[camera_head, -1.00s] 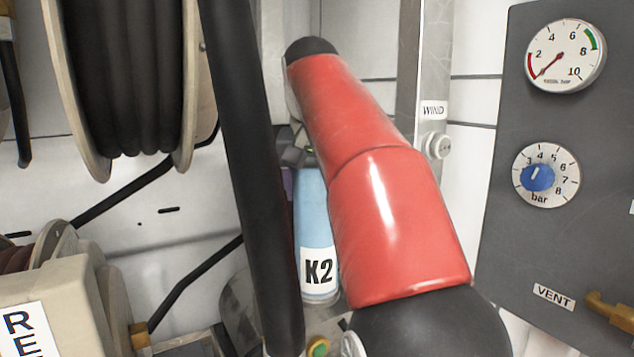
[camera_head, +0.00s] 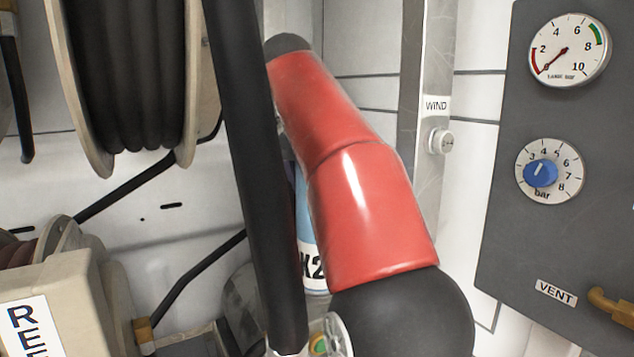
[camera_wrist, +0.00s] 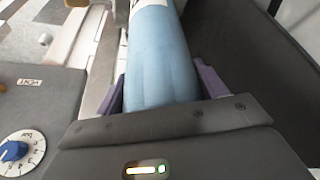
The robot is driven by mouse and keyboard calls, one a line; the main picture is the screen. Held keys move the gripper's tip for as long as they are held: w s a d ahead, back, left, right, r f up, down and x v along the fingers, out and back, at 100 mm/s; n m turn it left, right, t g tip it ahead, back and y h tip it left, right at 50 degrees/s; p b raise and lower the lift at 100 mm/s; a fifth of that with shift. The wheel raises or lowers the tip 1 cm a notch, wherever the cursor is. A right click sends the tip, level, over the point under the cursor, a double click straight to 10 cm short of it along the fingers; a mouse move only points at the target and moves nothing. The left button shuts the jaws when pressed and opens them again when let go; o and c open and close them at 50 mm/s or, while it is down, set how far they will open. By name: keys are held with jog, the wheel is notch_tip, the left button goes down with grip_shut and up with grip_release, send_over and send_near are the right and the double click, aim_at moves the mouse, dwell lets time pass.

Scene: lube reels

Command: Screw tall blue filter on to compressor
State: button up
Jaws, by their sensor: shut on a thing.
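The tall blue filter (camera_head: 307,228) is a light blue cylinder with a white label, of which "K2" partly shows. In the head view it stands roughly upright and is mostly hidden behind my red arm and a black hose. In the wrist view the filter (camera_wrist: 158,60) fills the middle, between the purple fingers of my gripper (camera_wrist: 163,88). My gripper is shut on the filter's body. The compressor is not clearly seen; a dark rounded body (camera_head: 240,305) shows low beside the filter, and I cannot tell whether they touch.
A hose reel (camera_head: 140,80) stands at the upper left, with a black hose (camera_head: 255,180) hanging in front of the filter. A grey panel (camera_head: 560,240) with a gauge (camera_head: 568,50) and a blue bar knob (camera_head: 541,173) stands at the right.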

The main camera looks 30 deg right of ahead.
jog(key=m+g, duration=0.1)
jog(key=m, duration=0.1)
jog(key=m+g, duration=0.1)
jog(key=m, duration=0.2)
jog(key=shift+w+f, duration=0.1)
jog(key=shift+w, duration=0.05)
jog(key=o, duration=1.4)
jog(key=shift+h, duration=0.3)
jog(key=shift+c, duration=0.2)
jog(key=shift+o, duration=0.4)
